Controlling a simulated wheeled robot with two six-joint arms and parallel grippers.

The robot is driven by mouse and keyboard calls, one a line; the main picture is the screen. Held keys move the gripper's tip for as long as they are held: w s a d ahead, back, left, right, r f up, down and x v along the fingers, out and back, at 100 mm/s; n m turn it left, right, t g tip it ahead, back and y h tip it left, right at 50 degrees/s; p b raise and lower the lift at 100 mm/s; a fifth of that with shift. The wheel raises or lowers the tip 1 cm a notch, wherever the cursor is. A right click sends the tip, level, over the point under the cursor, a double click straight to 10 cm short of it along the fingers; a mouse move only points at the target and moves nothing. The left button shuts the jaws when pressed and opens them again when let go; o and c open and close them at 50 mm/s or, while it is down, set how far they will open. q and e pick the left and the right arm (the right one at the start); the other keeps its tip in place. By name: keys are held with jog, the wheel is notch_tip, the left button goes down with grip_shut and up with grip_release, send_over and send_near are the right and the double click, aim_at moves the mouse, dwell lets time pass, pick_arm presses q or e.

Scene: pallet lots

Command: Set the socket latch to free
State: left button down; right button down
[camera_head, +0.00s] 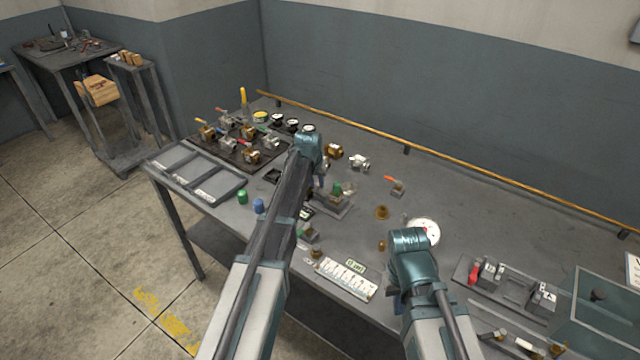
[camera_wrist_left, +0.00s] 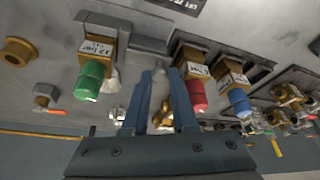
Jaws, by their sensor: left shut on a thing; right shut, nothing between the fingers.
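In the left wrist view my left gripper (camera_wrist_left: 158,100) has its two blue fingers on either side of a small grey upright piece (camera_wrist_left: 158,78), and is shut on it. I cannot tell whether this piece is the socket latch. Beside it stands a brass fitting with a green cap (camera_wrist_left: 89,80) and a 32 bar label, on a grey base. On the other side are brass fittings with a red cap (camera_wrist_left: 196,95) and a blue cap (camera_wrist_left: 239,102). In the head view my left gripper (camera_head: 320,180) points down by the green-capped fixture (camera_head: 336,190). My right gripper (camera_head: 408,262) is shut and empty.
A dark board of valves (camera_head: 240,138) and a grey divided tray (camera_head: 197,180) lie at the left. A white dial (camera_head: 424,231) is behind my right gripper. A grey fixture with a red part (camera_head: 505,285) and a glass-topped box (camera_head: 600,310) stand at the right.

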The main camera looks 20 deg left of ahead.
pick_arm(q)
jog(key=shift+w+a, duration=0.1)
jog(key=shift+a, duration=0.1)
jog(key=c, duration=0.7)
grip_release()
